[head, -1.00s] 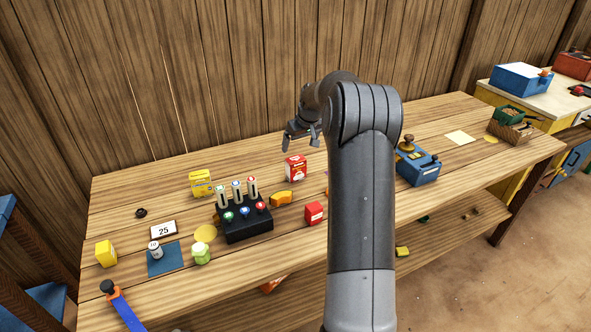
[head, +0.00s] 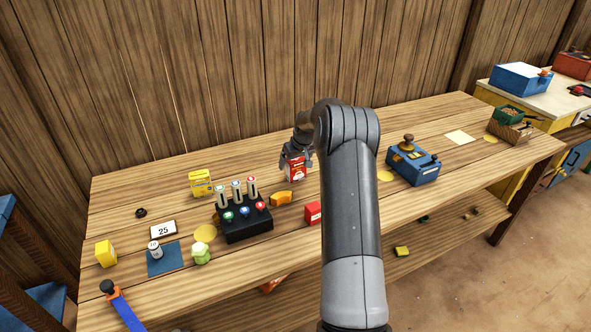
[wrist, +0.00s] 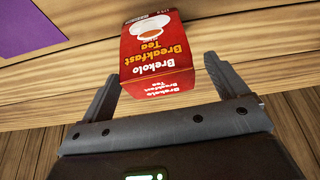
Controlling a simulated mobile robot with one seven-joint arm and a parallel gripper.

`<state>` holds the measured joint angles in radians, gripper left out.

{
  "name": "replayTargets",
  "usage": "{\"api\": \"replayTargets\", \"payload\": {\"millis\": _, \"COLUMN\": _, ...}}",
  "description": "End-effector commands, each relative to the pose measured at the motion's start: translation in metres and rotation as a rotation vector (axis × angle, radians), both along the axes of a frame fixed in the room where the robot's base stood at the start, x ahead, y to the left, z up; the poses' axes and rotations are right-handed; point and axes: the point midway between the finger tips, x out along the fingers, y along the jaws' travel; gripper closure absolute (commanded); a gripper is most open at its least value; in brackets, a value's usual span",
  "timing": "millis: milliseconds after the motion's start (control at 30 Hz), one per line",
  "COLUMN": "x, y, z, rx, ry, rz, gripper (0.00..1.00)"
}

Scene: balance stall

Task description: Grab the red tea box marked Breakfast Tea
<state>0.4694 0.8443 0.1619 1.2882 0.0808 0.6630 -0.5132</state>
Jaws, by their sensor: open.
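The red tea box (wrist: 153,58) reads "Brekolo Breakfast Tea" in the wrist view, with a cup pictured on its face. In the head view the same red and white box (head: 296,172) stands upright on the wooden table, behind the orange piece. My gripper (head: 296,162) is at the box's top, and its jaws are open. In the wrist view the two fingers of my gripper (wrist: 160,82) are on either side of the box's near end, with small gaps showing. Most of the box lies beyond the fingertips in that view.
A black stand (head: 247,229) with several tubes and an orange piece (head: 282,198) are left of and in front of the box. A smaller red box (head: 313,213) stands in front. A yellow box (head: 200,183) is to the left. A blue device (head: 413,167) stands at right.

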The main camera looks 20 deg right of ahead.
Motion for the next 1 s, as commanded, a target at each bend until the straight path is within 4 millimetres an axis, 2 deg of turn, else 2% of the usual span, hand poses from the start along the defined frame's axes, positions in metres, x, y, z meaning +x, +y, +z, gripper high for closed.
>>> {"api": "replayTargets", "payload": {"millis": 200, "x": 0.001, "y": 0.0, "z": -0.0021, "rx": -0.001, "ry": 0.0, "rz": 0.0, "gripper": 0.09}}
{"api": "replayTargets", "payload": {"millis": 800, "x": 0.0008, "y": 0.0, "z": -0.0018, "rx": -0.001, "ry": 0.0, "rz": 0.0, "gripper": 0.57}}
{"api": "replayTargets", "payload": {"millis": 1000, "x": 0.0009, "y": 0.0, "z": -0.0015, "rx": -0.001, "ry": -0.001, "rz": 0.0, "gripper": 0.58}}
